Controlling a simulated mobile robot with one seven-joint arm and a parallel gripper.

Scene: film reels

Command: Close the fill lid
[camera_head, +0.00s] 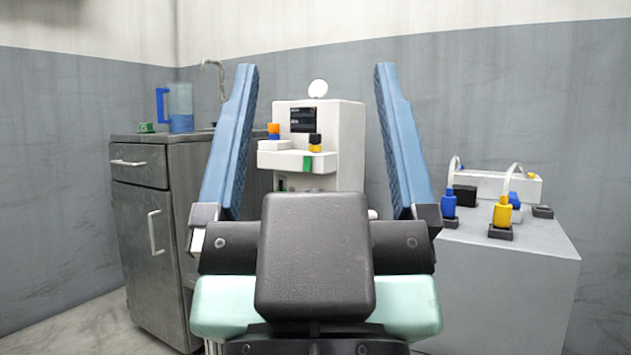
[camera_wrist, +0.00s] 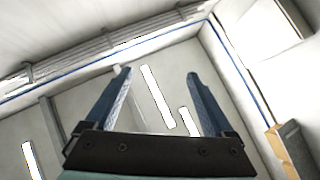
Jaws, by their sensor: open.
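A white machine (camera_head: 351,135) with a dark display stands behind my gripper in the head view. A round white disc (camera_head: 317,88) stands upright on its top and looks like the fill lid, raised; its hinge and the opening are too small to make out. My gripper (camera_head: 315,68) is open and empty, its two blue fingers pointing up and spread wide. The machine and disc appear between the fingers, farther back. My gripper's body hides the machine's lower part. The wrist view shows the open fingers (camera_wrist: 158,74) against ceiling and lights, with no lid.
A grey cabinet (camera_head: 152,245) at left bears a blue-handled jug (camera_head: 180,108), a small green item (camera_head: 146,128) and a tap. A grey block (camera_head: 510,275) at right holds blue and yellow bottles (camera_head: 502,212) and a white carrier (camera_head: 520,186). Some floor shows at lower left.

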